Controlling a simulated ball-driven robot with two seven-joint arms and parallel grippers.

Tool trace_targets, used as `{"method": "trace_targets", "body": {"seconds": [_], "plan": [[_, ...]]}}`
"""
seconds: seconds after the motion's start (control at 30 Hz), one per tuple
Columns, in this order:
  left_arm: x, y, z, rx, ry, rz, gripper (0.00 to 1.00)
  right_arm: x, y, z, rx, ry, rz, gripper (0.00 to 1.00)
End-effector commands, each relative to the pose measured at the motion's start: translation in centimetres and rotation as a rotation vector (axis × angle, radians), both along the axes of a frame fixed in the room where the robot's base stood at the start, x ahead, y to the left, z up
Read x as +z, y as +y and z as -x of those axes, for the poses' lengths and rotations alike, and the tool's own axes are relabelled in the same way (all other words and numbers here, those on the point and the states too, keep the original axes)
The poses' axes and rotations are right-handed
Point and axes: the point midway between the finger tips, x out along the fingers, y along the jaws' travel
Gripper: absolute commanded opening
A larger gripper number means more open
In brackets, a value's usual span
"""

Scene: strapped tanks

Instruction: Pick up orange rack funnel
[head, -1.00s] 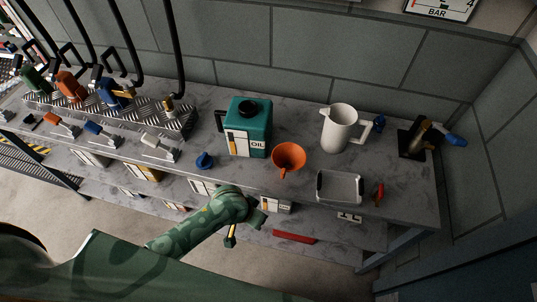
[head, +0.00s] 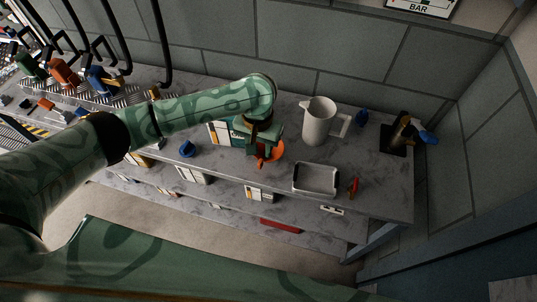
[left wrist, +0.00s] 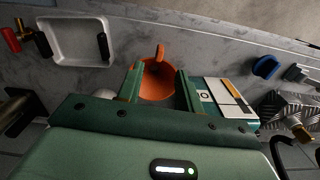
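The orange funnel (head: 278,153) stands on the marble-look bench top, partly hidden by my left gripper (head: 261,150) in the head view. In the left wrist view, the funnel (left wrist: 158,84) shows between the two spread fingers of my left gripper (left wrist: 158,88), with its spout or handle part pointing up in the picture. The fingers are open with gaps at the sides of the funnel. I cannot tell how far above it they are. My right gripper is not in view.
A white jug (head: 318,122) stands behind right, and a grey tray (head: 316,192) in front right. A blue funnel-like piece (head: 187,149) lies left.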

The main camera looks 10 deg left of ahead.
Motion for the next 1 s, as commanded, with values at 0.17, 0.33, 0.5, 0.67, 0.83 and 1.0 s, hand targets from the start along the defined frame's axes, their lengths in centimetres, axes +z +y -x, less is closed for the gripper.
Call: {"method": "trace_targets", "body": {"seconds": [0.17, 0.33, 0.5, 0.67, 0.83, 1.0], "plan": [[-4.6, -0.1, 0.0, 0.001, 0.002, 0.002, 0.36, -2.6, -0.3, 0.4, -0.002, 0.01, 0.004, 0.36], [-5.9, -0.1, -0.1, 0.0, -0.001, 0.003, 0.36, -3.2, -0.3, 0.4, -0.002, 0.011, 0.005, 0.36], [-7.4, -0.1, -0.2, 0.0, 0.0, 0.002, 0.36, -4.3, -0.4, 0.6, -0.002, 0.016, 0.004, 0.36], [-10.4, -0.1, -0.3, 0.0, 0.002, 0.004, 0.36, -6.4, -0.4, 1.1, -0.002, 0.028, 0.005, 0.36], [-11.2, -0.1, -0.4, -0.002, -0.002, 0.003, 0.36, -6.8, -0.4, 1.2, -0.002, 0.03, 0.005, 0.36], [-11.0, -0.1, -0.4, -0.002, -0.003, 0.003, 0.28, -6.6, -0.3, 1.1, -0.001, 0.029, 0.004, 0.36]]}}
